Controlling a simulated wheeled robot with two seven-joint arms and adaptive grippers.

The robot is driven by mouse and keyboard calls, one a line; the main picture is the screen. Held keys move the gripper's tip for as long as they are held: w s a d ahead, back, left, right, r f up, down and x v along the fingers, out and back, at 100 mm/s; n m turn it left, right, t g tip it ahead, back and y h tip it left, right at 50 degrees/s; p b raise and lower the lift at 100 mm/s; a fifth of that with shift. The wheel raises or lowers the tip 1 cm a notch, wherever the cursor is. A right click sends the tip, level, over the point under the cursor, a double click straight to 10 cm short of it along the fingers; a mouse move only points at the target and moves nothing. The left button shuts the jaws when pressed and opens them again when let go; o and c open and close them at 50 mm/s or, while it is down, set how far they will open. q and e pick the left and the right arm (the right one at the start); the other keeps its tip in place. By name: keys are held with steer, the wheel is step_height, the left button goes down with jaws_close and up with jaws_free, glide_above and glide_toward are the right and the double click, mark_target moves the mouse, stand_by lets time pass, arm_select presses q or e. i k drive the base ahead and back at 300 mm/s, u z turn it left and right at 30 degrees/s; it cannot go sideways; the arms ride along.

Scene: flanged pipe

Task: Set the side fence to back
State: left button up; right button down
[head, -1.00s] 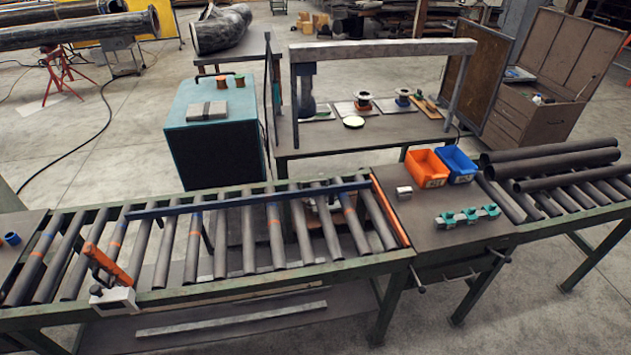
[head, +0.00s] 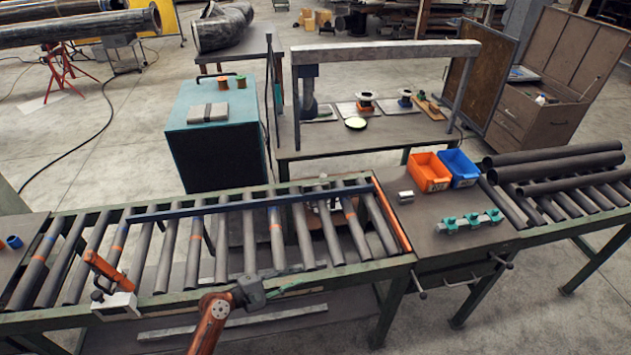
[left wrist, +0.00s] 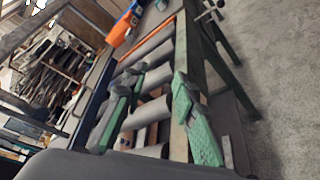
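The side fence appears to be the long blue rail (head: 235,203) lying across the rollers toward the far side of the conveyor, slightly slanted in the head view. A dark blue strip (left wrist: 96,103) beside the rollers in the left wrist view looks like the same rail. My left gripper (head: 292,279) is over the conveyor's front edge, nearer than the rail and apart from it. In the left wrist view its green fingers (left wrist: 158,78) are spread wide with nothing between them. My right gripper is not in view.
An orange lever (head: 107,270) on a white block stands at the conveyor's front left. An orange bar (head: 392,217) crosses the right end of the rollers. Orange bin (head: 429,172), blue bin (head: 458,168) and a green-jawed fixture (head: 468,221) sit further right. The rollers are clear.

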mark_target(158, 217)
steer(key=i, duration=1.35)
